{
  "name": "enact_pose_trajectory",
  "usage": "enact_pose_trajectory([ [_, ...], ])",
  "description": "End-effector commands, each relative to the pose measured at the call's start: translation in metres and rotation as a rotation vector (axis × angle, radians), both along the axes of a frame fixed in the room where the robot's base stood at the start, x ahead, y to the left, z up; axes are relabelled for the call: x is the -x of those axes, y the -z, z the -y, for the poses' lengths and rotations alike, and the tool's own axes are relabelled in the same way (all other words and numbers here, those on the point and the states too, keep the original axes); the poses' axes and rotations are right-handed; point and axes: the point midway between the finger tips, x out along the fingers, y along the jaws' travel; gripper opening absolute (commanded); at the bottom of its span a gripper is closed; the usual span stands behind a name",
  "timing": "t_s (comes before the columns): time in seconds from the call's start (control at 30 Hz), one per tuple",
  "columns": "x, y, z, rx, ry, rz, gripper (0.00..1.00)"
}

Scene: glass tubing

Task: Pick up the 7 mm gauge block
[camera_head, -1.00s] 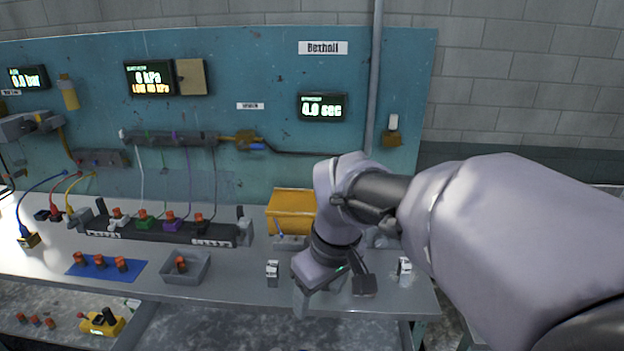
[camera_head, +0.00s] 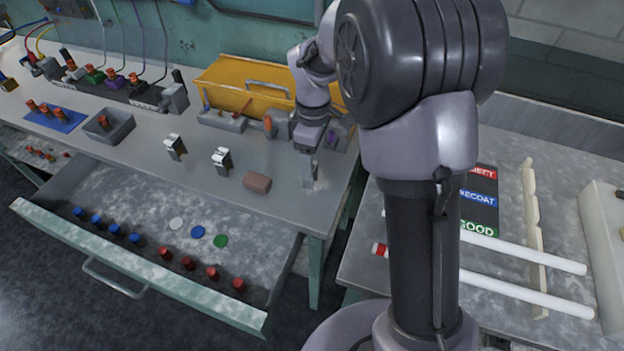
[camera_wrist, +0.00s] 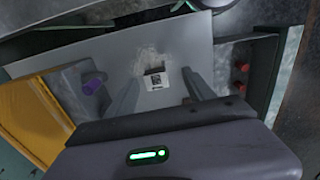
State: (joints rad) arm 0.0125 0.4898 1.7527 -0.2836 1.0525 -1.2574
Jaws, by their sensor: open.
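A small gauge block (camera_wrist: 155,79) with a white face and dark square code lies on the grey bench top, between my fingers in the wrist view. I cannot read its size. My gripper (camera_wrist: 163,74) is open, with one finger on each side of the block and bare bench visible between. In the head view my gripper (camera_head: 309,177) points down near the bench's right end and mostly hides this block. Two similar black-and-white blocks (camera_head: 175,147) (camera_head: 222,160) stand apart to the left; their markings are unreadable here.
A brown block (camera_head: 257,182) lies left of my gripper near the front edge. A yellow bin (camera_head: 245,88) stands behind, with a purple piece (camera_wrist: 93,83) nearby. An open drawer (camera_head: 150,215) holds caps and discs. A second table (camera_head: 545,215) with white tubes stands right.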

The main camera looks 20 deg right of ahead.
Motion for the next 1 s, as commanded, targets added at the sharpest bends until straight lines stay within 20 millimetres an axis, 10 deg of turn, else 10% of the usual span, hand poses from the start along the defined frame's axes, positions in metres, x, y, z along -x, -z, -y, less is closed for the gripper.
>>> enact_pose_trajectory([
  [0.5,-0.011,0.083,-0.002,-0.001,0.002,-0.001,0.62],
  [0.7,-0.011,0.082,-0.002,0.000,0.002,0.001,0.62],
  [1.0,-0.011,0.082,-0.002,0.000,0.002,0.001,0.05],
])
